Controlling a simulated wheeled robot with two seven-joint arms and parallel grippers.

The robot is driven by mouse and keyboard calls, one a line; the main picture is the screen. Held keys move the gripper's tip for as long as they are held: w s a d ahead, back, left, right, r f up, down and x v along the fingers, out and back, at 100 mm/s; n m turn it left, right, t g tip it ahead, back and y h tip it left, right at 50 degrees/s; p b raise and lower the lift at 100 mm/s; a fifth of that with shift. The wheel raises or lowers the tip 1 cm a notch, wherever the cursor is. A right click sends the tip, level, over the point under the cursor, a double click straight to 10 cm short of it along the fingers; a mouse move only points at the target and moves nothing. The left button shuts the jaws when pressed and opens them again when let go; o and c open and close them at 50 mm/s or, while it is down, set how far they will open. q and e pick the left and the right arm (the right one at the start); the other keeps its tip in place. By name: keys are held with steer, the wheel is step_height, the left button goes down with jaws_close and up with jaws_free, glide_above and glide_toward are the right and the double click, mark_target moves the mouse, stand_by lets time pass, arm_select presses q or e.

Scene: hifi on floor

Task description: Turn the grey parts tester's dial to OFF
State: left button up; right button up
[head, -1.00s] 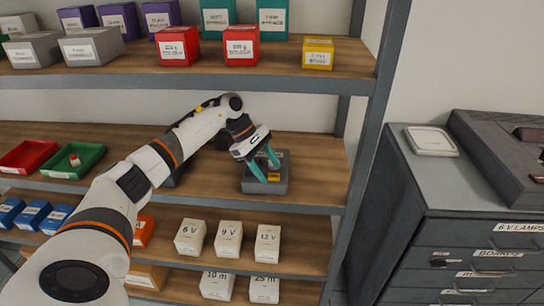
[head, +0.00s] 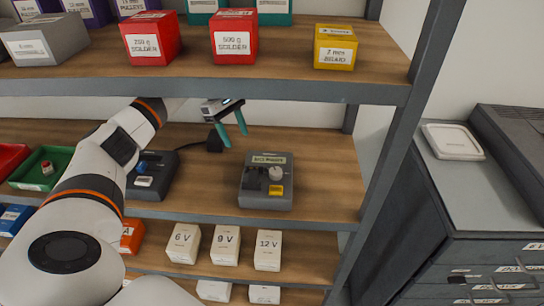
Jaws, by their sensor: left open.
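The grey parts tester (head: 267,196) sits on the middle wooden shelf, right of centre in the head view. Its top carries a pale label strip, a light grey round dial (head: 276,174) and a yellow label below the dial. The dial's setting is too small to read. My left gripper (head: 235,139) is open and empty, with its teal fingers pointing down. It is above and to the left of the tester in the picture, apart from it. Part of its wrist is hidden behind the upper shelf's edge. My right gripper is not in view.
A dark device (head: 153,190) with a cable stands left of the tester, partly behind my left arm. The upper shelf (head: 250,91) overhangs the work space. White boxes (head: 226,245) stand on the shelf below. A grey shelf post (head: 392,170) is at the right.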

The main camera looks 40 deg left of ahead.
arm_select(q)
steer(key=d+p, duration=0.1)
steer(key=d, duration=0.3)
steer(key=s+d+p, duration=0.1)
steer(key=d, duration=0.2)
steer(key=shift+d+r+p, duration=0.1)
steer(key=shift+r+p, duration=0.25)
steer(key=shift+r, duration=0.05)
steer(key=p, duration=0.2)
glide_above(275, 170)
steer(key=a, duration=0.2)
steer(key=p+x, duration=0.1)
steer(key=x, duration=0.3)
steer(key=shift+a+f, duration=0.15)
steer(key=shift+f+p, duration=0.3)
steer(key=shift+f, duration=0.3)
steer(key=c, duration=1)
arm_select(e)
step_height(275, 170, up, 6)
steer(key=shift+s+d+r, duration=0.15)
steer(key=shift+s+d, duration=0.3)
